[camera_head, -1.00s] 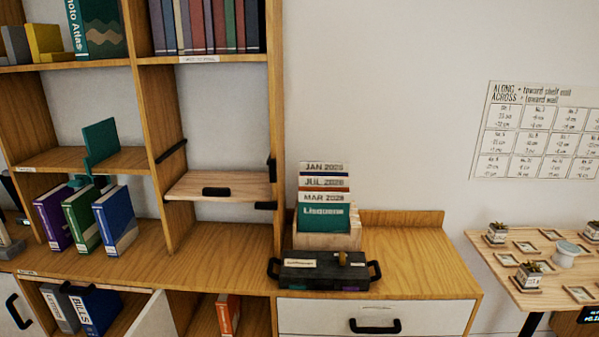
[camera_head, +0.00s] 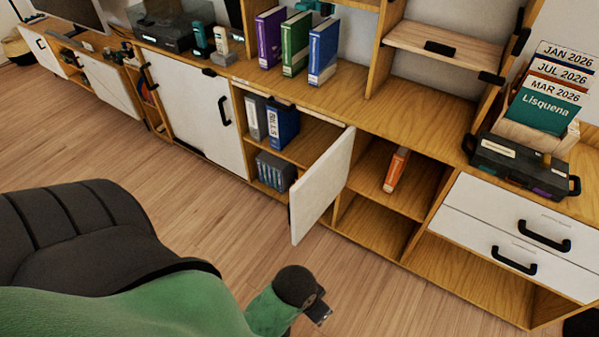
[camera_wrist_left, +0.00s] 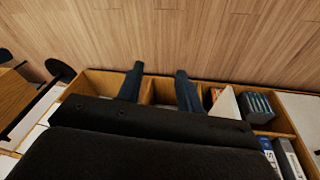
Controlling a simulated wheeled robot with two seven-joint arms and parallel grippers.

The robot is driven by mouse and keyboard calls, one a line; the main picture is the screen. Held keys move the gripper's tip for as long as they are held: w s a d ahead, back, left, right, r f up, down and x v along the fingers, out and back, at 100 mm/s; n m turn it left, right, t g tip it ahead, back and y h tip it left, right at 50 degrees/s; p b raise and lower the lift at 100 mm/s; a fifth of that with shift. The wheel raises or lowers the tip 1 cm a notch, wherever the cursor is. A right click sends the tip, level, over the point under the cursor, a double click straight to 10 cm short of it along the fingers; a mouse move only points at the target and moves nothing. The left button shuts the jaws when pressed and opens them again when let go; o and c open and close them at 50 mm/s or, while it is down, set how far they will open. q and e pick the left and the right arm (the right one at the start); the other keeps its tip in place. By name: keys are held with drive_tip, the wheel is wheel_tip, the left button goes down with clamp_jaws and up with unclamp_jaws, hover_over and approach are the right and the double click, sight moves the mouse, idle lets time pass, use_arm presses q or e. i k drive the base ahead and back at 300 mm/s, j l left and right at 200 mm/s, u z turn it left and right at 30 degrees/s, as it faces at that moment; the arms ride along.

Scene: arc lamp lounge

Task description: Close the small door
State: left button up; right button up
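The small white door (camera_head: 322,187) stands swung open from the low cabinet, jutting over the floor. Its edge also shows in the left wrist view (camera_wrist_left: 228,104). The opening beside it holds grey and blue binders (camera_head: 282,122) and a row of small cases (camera_head: 273,171). My left gripper (camera_head: 320,310) is low over the floor in front of the cabinet, apart from the door. In the left wrist view its two fingers (camera_wrist_left: 160,82) are spread with nothing held between them. My right gripper is not in view.
An open compartment with an orange book (camera_head: 396,169) lies right of the door. White drawers (camera_head: 512,225) stand further right, a closed white door (camera_head: 200,112) to the left. A dark chair-like shape (camera_head: 80,235) fills the lower left. Wood floor (camera_head: 225,220) before the cabinet is clear.

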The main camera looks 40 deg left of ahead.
sight(312, 195)
drive_tip(key=k+j, duration=0.15)
drive_tip(key=j, duration=0.3)
drive_tip(key=k+j+z, duration=0.15)
drive_tip(key=j, duration=0.25)
drive_tip(key=k+j, duration=0.15)
drive_tip(key=j, duration=0.3)
drive_tip(key=k+j+z, duration=0.1)
drive_tip(key=j, duration=0.3)
drive_tip(key=k+j+z, duration=0.1)
drive_tip(key=k+j, duration=0.15)
drive_tip(key=j, duration=0.15)
drive_tip(key=k+j, duration=0.2)
drive_tip(key=j, duration=0.2)
drive_tip(key=i+j+z, duration=0.3)
drive_tip(key=i+j, duration=0.3)
drive_tip(key=i+j+z, duration=0.3)
drive_tip(key=i+j, duration=0.2)
drive_tip(key=j, duration=0.2)
drive_tip(key=k+z, duration=0.2)
drive_tip(key=k, duration=1.1)
